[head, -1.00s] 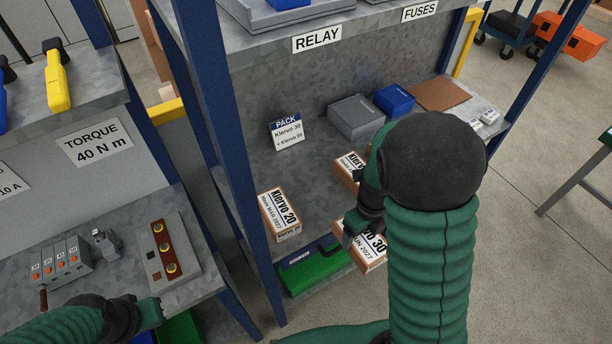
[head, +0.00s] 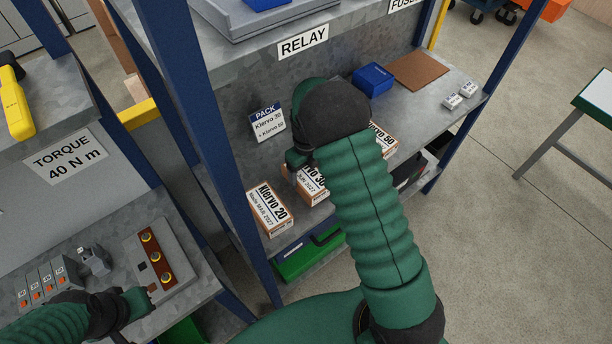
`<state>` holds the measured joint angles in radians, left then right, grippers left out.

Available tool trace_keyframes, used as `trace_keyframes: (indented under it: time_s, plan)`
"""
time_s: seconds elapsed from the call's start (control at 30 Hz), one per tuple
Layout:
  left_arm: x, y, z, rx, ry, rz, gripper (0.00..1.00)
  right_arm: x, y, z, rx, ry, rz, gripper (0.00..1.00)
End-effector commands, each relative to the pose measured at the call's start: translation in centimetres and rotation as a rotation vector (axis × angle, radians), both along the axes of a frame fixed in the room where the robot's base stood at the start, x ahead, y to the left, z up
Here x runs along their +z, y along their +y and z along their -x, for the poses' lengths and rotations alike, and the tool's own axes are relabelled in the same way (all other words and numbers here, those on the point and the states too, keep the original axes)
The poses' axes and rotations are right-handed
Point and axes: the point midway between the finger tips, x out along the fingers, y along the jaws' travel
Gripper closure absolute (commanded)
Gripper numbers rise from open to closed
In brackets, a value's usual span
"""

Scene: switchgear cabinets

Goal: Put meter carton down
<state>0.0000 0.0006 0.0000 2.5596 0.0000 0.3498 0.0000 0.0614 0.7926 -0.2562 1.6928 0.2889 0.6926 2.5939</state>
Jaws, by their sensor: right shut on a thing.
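The Klervo 30 carton (head: 313,190), white on top with brown sides, is at the shelf's front edge, between the Klervo 20 carton (head: 268,210) and the Klervo 50 carton (head: 384,141). My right gripper (head: 297,165) is shut on the Klervo 30 carton; my arm hides part of both. I cannot tell whether its underside touches the shelf (head: 235,163). The Klervo 20 carton stands to its left, the Klervo 50 partly behind my arm. My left gripper (head: 146,301) is at the lower left by the workbench; its jaws are too small to read.
A PACK sign (head: 268,122) naming Klervo 30 and Klervo 50 stands at the shelf's back. A blue box (head: 373,78) and a brown mat (head: 418,70) lie farther right. A blue upright (head: 205,120) rises left of the cartons. A green case (head: 308,252) is below.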

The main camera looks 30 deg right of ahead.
Motion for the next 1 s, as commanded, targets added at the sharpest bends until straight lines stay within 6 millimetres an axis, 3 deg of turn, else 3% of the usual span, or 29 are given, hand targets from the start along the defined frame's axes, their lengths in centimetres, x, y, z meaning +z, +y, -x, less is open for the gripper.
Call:
trace_keyframes:
  time_s: [0.13, 0.37, 0.4, 0.53, 0.87, 1.0]
  plan:
    - [0.7, 0.0, 0.0, 0.000, 0.000, 0.000, 1.00, -2.2, 0.0, 0.1, -0.002, 0.003, -0.001, 0.90]
    - [0.5, 0.0, 0.0, 0.000, 0.000, 0.000, 1.00, -2.6, -0.1, -0.1, -0.002, 0.000, 0.001, 0.90]
    - [0.5, 0.0, 0.0, 0.000, 0.000, 0.000, 1.00, -2.7, 0.0, 0.0, -0.001, 0.001, 0.000, 0.19]
    - [0.5, 0.0, 0.0, 0.000, 0.000, 0.000, 1.00, -2.6, 0.0, 0.0, -0.001, 0.001, 0.000, 0.02]
    - [0.5, 0.0, 0.0, 0.000, 0.000, 0.000, 1.00, -2.4, 0.0, 0.0, -0.001, 0.001, 0.000, 0.01]
    - [0.2, 0.0, 0.0, 0.000, 0.000, 0.000, 1.00, -0.5, 0.0, -0.1, 0.001, -0.002, 0.002, 0.01]
